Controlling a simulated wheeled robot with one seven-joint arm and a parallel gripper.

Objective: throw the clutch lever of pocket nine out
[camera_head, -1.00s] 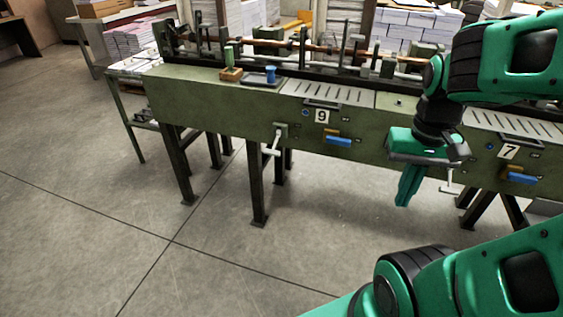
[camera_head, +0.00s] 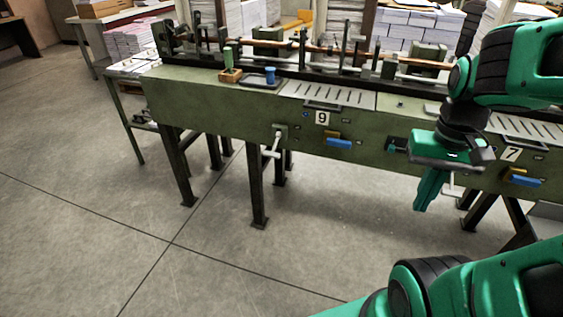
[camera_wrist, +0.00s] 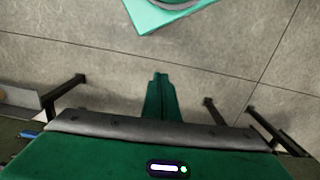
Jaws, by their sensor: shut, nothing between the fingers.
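The plate marked 9 (camera_head: 322,118) sits on the front face of the green machine (camera_head: 210,100). Left of it and lower, a pale lever with a crossbar (camera_head: 271,146) hangs from a bracket. Right of it are an orange-brown tab and a blue handle (camera_head: 339,143). I cannot tell from their looks which is the clutch lever. My gripper (camera_head: 419,208) points down in front of the machine, well right of both and apart from them. Its fingers are shut and empty; they also show in the wrist view (camera_wrist: 161,76) over the floor.
The plate marked 7 (camera_head: 511,154) and another blue handle (camera_head: 522,180) are at the right, near my arm. Dark machine legs (camera_head: 257,190) stand below. The concrete floor (camera_head: 100,210) in front is clear.

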